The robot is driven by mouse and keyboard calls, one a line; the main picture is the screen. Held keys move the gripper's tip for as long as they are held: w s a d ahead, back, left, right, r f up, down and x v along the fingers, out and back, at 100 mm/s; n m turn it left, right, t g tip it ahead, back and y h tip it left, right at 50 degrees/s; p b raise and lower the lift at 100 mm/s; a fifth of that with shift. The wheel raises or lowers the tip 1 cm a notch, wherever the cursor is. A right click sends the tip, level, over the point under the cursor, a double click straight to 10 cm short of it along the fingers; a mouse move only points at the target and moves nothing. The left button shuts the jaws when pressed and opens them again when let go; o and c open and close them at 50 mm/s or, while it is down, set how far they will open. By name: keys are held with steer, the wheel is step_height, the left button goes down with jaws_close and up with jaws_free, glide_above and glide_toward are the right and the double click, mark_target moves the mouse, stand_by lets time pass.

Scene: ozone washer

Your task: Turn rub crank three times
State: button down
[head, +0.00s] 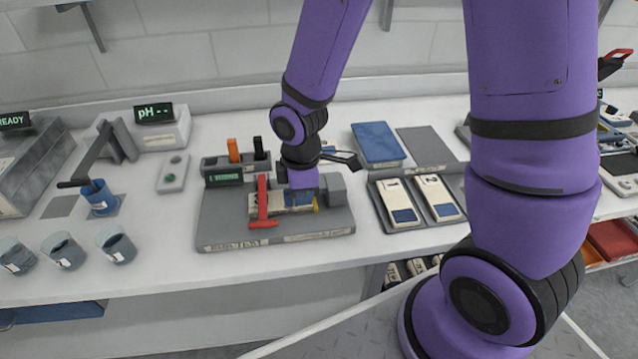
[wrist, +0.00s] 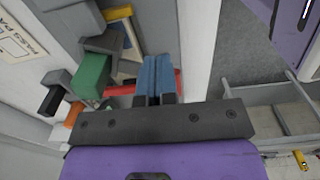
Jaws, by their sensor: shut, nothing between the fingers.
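The rub test station is a grey base (head: 225,225) on the bench in the head view. A red lever-like part (head: 263,205) stands on it; which part is the rub crank is not clearly shown. My gripper (head: 300,198) is over the station, just right of the red part, with its blue fingers together. In the wrist view the shut blue fingers (wrist: 155,78) hold nothing. Red pieces (wrist: 122,90) show on both sides behind them. Contact cannot be told.
A holder with an orange and a black handle (head: 233,151) stands behind the station. A tray with two white devices (head: 398,203) is to the right. Several beakers (head: 116,245) and a pH meter (head: 160,128) are to the left. The bench's front edge is close.

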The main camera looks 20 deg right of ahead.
mark_target(284, 191)
steer(key=shift+w+a, duration=0.3)
steer(key=shift+a, duration=0.25)
steer(key=shift+w+a, duration=0.25)
steer(key=shift+a, duration=0.3)
steer(key=shift+w+a, duration=0.5)
steer(key=shift+w, duration=0.1)
steer(key=shift+w+a, duration=0.3)
steer(key=shift+w, duration=0.05)
